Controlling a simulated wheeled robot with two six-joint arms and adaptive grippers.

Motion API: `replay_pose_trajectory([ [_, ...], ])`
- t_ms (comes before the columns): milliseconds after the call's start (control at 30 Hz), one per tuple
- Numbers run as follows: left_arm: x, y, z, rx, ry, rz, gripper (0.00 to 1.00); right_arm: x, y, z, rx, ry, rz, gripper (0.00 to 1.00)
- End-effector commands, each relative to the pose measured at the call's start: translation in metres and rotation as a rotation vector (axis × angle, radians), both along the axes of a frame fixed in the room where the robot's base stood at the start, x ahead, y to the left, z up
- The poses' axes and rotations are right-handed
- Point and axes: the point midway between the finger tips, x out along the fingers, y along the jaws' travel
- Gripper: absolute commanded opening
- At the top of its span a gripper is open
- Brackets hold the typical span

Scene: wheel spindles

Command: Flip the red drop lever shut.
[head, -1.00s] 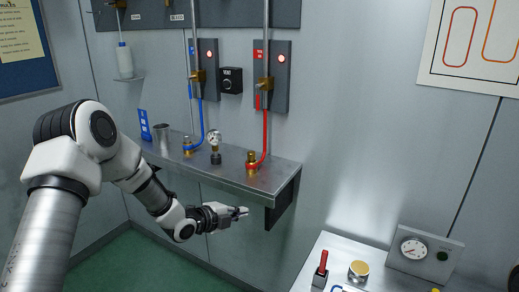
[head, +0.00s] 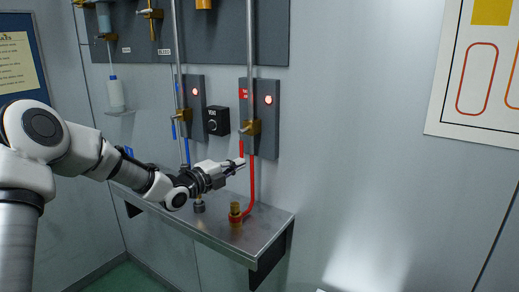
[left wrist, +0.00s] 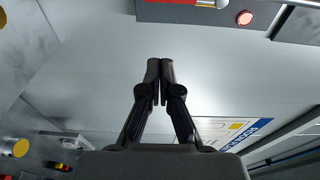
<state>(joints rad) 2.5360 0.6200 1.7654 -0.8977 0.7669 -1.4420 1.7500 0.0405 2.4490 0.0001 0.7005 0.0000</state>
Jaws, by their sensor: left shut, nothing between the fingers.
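The red drop lever (head: 241,149) hangs down at the left of the brass valve (head: 250,128) on the right-hand drop pipe. A red hose (head: 252,180) runs from there to a brass fitting (head: 236,211) on the shelf. My left gripper (head: 241,163) is shut and empty. In the head view its tips overlap the lower end of the lever; I cannot tell whether they touch. In the left wrist view its two fingers (left wrist: 160,65) are together with nothing between them. My right gripper is not in view.
A steel shelf (head: 265,222) juts from the wall below my gripper. The blue drop's valve (head: 183,116) and a black vent knob box (head: 217,121) are to the left. Lit red lamps (head: 268,100) are on the dark backing plates.

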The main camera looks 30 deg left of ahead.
Motion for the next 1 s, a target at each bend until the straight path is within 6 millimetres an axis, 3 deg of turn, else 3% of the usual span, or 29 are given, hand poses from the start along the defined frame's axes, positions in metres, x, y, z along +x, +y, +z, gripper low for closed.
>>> replay_pose_trajectory([
  [367,0.008,-0.002,0.001,0.002,0.002,0.001,0.0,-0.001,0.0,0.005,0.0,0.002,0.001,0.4],
  [833,0.098,-0.03,0.003,0.003,0.0,-0.002,0.0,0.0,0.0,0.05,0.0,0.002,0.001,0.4],
  [1000,0.095,0.003,0.003,-0.003,0.002,0.003,0.0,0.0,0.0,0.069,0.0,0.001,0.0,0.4],
])
